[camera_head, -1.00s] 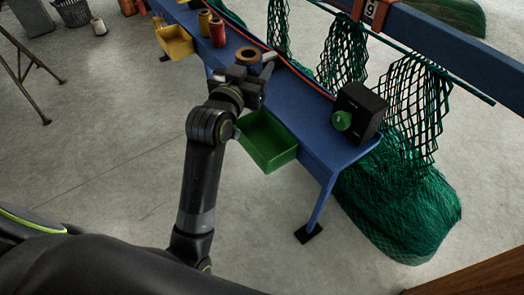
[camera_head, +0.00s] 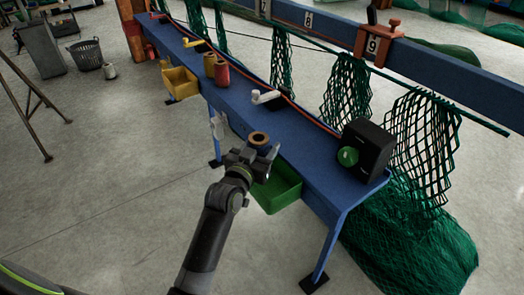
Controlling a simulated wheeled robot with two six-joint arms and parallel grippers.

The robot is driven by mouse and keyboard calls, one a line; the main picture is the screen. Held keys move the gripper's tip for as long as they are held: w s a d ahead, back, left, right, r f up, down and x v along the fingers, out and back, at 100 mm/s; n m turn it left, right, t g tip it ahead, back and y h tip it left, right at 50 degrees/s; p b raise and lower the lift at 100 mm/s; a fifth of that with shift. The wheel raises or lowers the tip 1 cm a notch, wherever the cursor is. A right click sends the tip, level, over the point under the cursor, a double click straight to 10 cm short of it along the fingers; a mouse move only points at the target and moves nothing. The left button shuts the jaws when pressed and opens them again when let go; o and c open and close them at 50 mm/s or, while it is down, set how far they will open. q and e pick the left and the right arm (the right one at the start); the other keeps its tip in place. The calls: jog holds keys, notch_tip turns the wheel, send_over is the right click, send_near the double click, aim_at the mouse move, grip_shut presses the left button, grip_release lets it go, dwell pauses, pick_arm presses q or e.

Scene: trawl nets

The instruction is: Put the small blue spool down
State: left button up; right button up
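A small spool (camera_head: 259,138) with a tan-brown rim and a dark centre is at the fingers of my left gripper (camera_head: 259,158). Its side is mostly hidden, so I cannot clearly see its blue colour. The gripper appears shut on it. Spool and gripper show over the front edge of the blue bench (camera_head: 318,172), just above the green bin (camera_head: 280,192). I cannot tell whether the spool touches the bench. My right gripper is not in view.
A black box with a green knob (camera_head: 367,150) stands at the bench's near end. A white crank (camera_head: 265,97) lies behind the spool. A red spool (camera_head: 221,74) and a yellowish spool (camera_head: 209,64) stand further left, near a yellow bin (camera_head: 181,83). Green nets (camera_head: 347,92) hang behind.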

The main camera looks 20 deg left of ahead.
pick_arm(q)
jog(key=shift+f, duration=0.45)
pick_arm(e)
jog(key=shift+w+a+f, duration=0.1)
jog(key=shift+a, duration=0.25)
pick_arm(q)
jog(key=shift+f, duration=0.1)
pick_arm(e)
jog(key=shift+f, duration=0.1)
pick_arm(q)
jog(key=shift+f+b, duration=0.4)
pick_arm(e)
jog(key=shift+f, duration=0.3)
pick_arm(q)
jog(key=shift+f, duration=0.1)
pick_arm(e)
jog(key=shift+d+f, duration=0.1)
pick_arm(q)
jog(key=o, duration=1)
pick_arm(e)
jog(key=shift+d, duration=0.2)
